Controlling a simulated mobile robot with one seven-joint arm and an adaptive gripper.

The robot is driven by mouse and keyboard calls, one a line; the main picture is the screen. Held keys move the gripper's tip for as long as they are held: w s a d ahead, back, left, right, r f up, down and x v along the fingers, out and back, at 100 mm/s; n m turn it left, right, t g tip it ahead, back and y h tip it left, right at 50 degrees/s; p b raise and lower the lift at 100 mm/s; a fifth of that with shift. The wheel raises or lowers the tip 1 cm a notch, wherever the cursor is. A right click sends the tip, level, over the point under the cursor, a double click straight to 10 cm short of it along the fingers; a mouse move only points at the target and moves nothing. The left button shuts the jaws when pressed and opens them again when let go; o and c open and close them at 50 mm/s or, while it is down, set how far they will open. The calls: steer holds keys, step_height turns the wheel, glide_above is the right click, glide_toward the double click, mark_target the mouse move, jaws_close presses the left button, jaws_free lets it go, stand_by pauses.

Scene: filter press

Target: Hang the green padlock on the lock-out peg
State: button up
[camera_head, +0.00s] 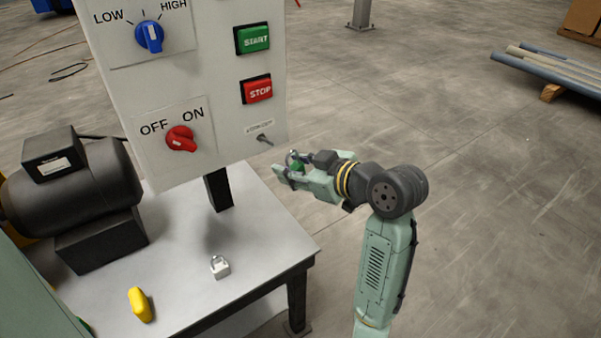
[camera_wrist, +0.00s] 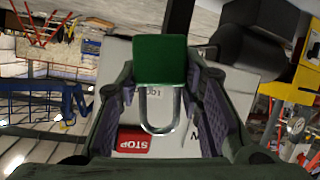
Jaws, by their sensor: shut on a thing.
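The green padlock (camera_wrist: 160,61) is held between the fingers of my gripper (camera_wrist: 161,82), with its metal shackle (camera_wrist: 160,112) closer to the palm in the wrist view. In the head view the padlock (camera_head: 297,166) shows small between the fingers of my gripper (camera_head: 284,172). The lock-out peg (camera_head: 264,139) sticks out of the lower right of the grey control panel, under a small label. My gripper is just below and to the right of the peg. The padlock and the peg look apart.
The panel (camera_head: 215,140) carries a blue knob, a green START button, a red STOP button and a red OFF/ON switch (camera_head: 181,139). On the metal table (camera_head: 180,255) below lie a silver padlock (camera_head: 219,267) and a yellow object (camera_head: 140,304), beside a dark motor (camera_head: 85,190).

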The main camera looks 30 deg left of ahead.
mark_target(263, 150)
steer(key=shift+w+a+f+b, duration=0.15)
steer(key=shift+w+a, duration=0.35)
steer(key=shift+a, duration=0.85)
steer(key=shift+w+a+f+b, duration=0.15)
steer(key=shift+w+a, duration=0.4)
steer(key=shift+a, duration=0.85)
steer(key=shift+w+a+f+b, duration=0.15)
steer(key=shift+w+a, duration=0.35)
steer(key=shift+a, duration=0.85)
steer(key=shift+w+a+f+b, duration=0.2)
steer(key=shift+a+f+b, duration=0.1)
jaws_close()
steer(key=shift+a, duration=0.1)
steer(key=shift+s+a+f, duration=0.15)
steer(key=shift+a+f, duration=0.05)
steer(key=shift+f, duration=0.2)
steer(key=o, duration=1)
jaws_free()
steer(key=shift+a+f, duration=0.1)
steer(key=shift+o, duration=0.6)
steer(key=shift+a+f, duration=0.1)
steer(key=shift+a, duration=0.1)
steer(key=shift+o, duration=2.1)
steer(key=shift+d+r, duration=0.15)
steer(key=shift+r, duration=0.1)
